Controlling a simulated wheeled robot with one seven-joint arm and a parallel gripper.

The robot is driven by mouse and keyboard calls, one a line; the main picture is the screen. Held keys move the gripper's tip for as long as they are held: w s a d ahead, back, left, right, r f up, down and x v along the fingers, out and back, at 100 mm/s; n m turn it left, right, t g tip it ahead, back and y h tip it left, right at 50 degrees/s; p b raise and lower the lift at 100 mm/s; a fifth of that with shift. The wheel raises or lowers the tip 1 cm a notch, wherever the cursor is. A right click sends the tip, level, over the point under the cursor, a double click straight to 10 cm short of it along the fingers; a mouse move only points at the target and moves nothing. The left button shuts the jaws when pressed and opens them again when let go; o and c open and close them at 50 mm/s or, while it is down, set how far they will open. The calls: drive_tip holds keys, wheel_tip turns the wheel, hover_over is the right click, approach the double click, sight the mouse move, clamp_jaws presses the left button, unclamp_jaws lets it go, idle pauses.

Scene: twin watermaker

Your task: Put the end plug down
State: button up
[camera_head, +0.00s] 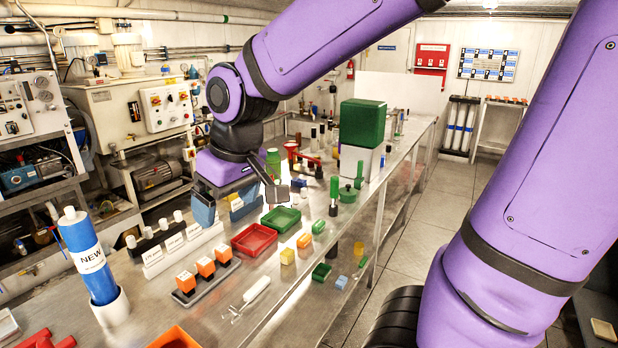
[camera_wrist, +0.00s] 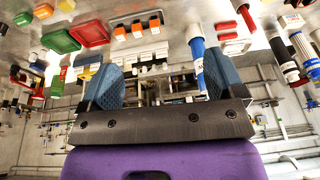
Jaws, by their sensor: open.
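My gripper (camera_head: 222,207) is over the left part of the steel bench, its blue fingers pointing down and spread apart. In the wrist view my gripper (camera_wrist: 162,85) is open, and I see nothing held between its fingers. A row of white-capped plugs (camera_head: 147,233) stands in a dark rack just left of the gripper. White holders with labels (camera_head: 172,248) stand between that rack and the trays. I cannot tell which piece is the end plug. The bench directly behind the fingers is partly hidden.
A red tray (camera_head: 254,239) and a green tray (camera_head: 281,219) lie right of the gripper. Orange-topped blocks (camera_head: 206,268) stand in front. A tall blue cylinder marked NEW (camera_head: 88,255) stands at left. A green box (camera_head: 362,123) is further back.

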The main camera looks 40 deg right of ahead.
drive_tip(key=s+d+r+m+t, duration=0.1)
drive_tip(key=s+d+r, duration=0.1)
drive_tip(key=s, duration=0.3)
drive_tip(key=s+d+r+m+t+h, duration=0.1)
drive_tip(key=s+d+r+m, duration=0.1)
drive_tip(key=s+d, duration=0.3)
drive_tip(key=shift+s+d+r, duration=0.15)
drive_tip(key=shift+s+r, duration=0.55)
idle(0.3)
